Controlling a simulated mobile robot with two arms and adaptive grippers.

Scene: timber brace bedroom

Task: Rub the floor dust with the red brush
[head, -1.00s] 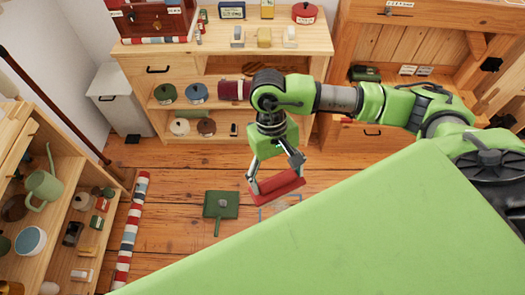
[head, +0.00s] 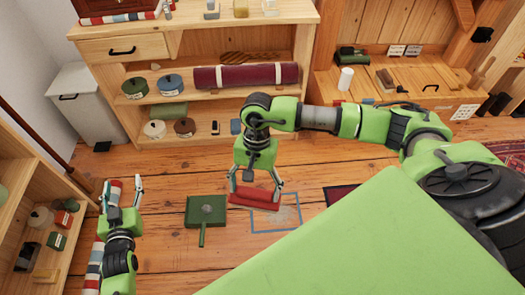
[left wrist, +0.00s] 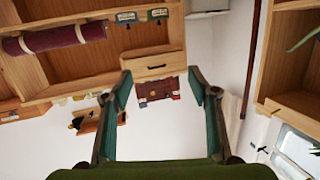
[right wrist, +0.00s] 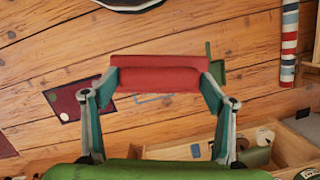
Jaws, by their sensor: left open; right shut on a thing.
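My right gripper (head: 256,188) is shut on the red brush (head: 256,199) and holds it at the left edge of a blue square outline (head: 289,226) on the wooden floor. Pale dust (head: 277,214) shows inside the outline, just beside the brush. Whether the brush touches the floor I cannot tell. In the right wrist view the red brush (right wrist: 158,75) spans between both fingers.
A green dustpan (head: 206,210) lies on the floor left of the brush. A striped roll (head: 97,250) lies by the left shelf. A dark red mat (head: 341,194) lies right of the outline. The wooden shelf unit (head: 200,90) stands behind.

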